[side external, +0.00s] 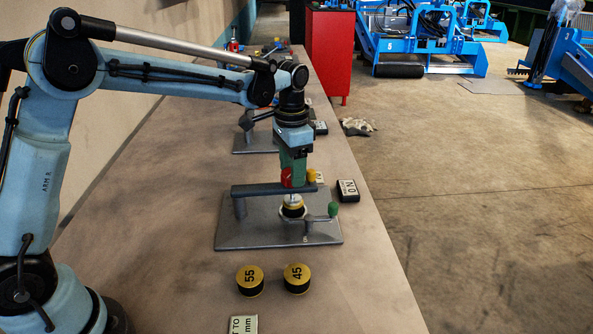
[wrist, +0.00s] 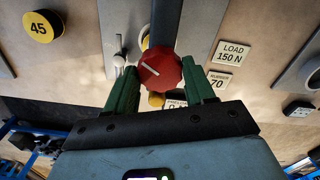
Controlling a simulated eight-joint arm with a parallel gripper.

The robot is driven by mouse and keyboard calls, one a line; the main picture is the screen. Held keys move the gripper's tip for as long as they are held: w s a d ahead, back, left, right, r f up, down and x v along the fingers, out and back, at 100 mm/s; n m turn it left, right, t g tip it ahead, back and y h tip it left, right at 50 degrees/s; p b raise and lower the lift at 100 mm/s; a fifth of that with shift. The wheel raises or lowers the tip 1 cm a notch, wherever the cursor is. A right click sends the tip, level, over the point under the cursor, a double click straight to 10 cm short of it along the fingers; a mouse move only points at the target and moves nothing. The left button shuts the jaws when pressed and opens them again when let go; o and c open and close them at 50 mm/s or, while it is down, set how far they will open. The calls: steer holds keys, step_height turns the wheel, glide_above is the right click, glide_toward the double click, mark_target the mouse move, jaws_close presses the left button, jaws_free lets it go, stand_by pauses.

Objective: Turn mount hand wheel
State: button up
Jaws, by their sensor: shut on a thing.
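The mount hand wheel is a red, faceted knob with a white line on top; it shows in the wrist view (wrist: 163,68) and partly in the side external view (side external: 287,177). It sits on a dark bar (side external: 262,189) above a grey base plate (side external: 240,228). In the wrist view the white line slants from the wheel's left edge toward its middle. My gripper (side external: 293,168) points down over the mount. Its green fingers lie on either side of the wheel, shut on it. In the side view the fingers hide part of the wheel.
Yellow-topped discs marked 55 (side external: 250,280) and 45 (side external: 297,278) stand in front of the plate. A second plate (side external: 255,144) lies behind. The table's right edge is close.

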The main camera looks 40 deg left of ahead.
steer(key=m, duration=1.2)
stand_by(0.5)
steer(key=o, duration=1.1)
steer(key=shift+c, duration=0.2)
steer(key=shift+r, duration=0.1)
step_height(320, 180, up, 12)
